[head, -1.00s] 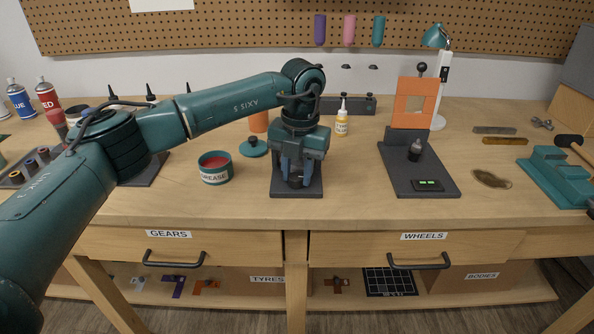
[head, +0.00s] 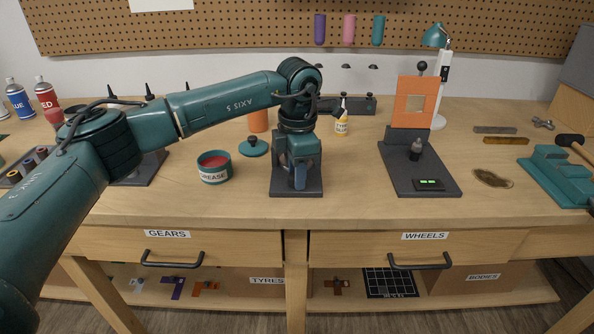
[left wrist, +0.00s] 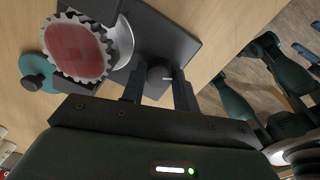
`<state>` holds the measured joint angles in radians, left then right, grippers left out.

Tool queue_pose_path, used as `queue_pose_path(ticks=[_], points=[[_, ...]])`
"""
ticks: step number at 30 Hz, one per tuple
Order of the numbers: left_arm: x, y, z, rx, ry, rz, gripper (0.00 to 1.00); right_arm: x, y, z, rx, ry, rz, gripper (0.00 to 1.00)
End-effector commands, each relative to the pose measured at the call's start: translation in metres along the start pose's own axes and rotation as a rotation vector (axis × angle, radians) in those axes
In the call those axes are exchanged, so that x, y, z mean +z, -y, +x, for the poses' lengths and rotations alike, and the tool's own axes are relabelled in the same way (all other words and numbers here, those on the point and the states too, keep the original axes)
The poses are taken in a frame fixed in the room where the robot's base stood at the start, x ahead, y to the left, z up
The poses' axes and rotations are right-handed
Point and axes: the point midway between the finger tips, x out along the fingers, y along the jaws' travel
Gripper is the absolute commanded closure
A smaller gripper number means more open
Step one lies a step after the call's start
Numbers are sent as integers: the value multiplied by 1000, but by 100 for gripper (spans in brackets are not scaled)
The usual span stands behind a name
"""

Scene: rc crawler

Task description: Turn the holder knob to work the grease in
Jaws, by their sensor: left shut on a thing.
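The holder's dark base plate (head: 312,189) stands at the front middle of the bench; my left gripper (head: 298,182) points down over it and hides most of the holder in the head view. In the left wrist view the dark round knob (left wrist: 160,82) with a pale mark sits between the two fingers of my left gripper (left wrist: 160,92), which is shut on it. A toothed gear (left wrist: 82,47) with a red face sits in the holder beside a pale curved piece (left wrist: 122,45). The open grease tin (head: 214,168) stands left of the holder.
A dark stand with an orange frame (head: 417,100) is further right. The bench between holder and stand is clear.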

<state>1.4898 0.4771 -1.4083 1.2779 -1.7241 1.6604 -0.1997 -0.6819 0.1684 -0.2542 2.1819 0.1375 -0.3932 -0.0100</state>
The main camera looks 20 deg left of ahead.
Motion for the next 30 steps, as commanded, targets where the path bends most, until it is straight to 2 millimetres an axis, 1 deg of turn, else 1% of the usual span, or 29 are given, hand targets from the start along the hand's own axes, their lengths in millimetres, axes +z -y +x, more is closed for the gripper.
queue_pose_path(ticks=[6, 15, 22, 30], points=[[0, -1, -1, 2, 11, 189, 93, 2, 0, 0, 0, 0, 5, 54], [-1, 0, -1, 2, 21, 385, 93, 2, 0, 1, 0, 0, 7, 54], [-1, 0, -1, 2, 24, 462, 93, 3, 0, 1, -1, 0, 8, 54], [-1, 0, -1, 2, 26, 487, 93, 2, 0, 1, -1, 0, 8, 54]])
